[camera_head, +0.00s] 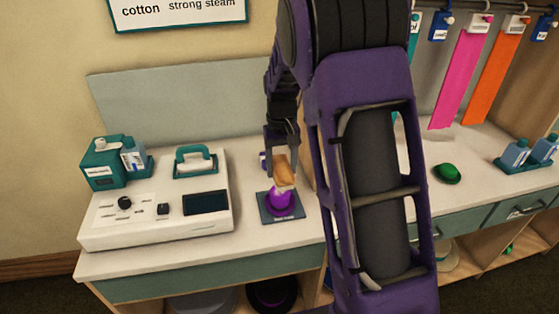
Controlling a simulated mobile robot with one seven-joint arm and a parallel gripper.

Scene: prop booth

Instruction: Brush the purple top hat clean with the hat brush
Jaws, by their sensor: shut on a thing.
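The purple top hat (280,202) stands on a dark square stand (268,215) on the counter. My gripper (284,155) points down from above and is shut on the hat brush (284,170), which has a tan wooden back and a pale underside. The brush is at the top of the hat. I cannot tell from this view whether its bristles touch the hat. My purple arm covers much of the middle of the view.
A green hat (447,172) and blue bottles (515,153) are at the right. Pink (461,75) and orange (497,70) strips hang behind. More hats sit on the shelf below.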

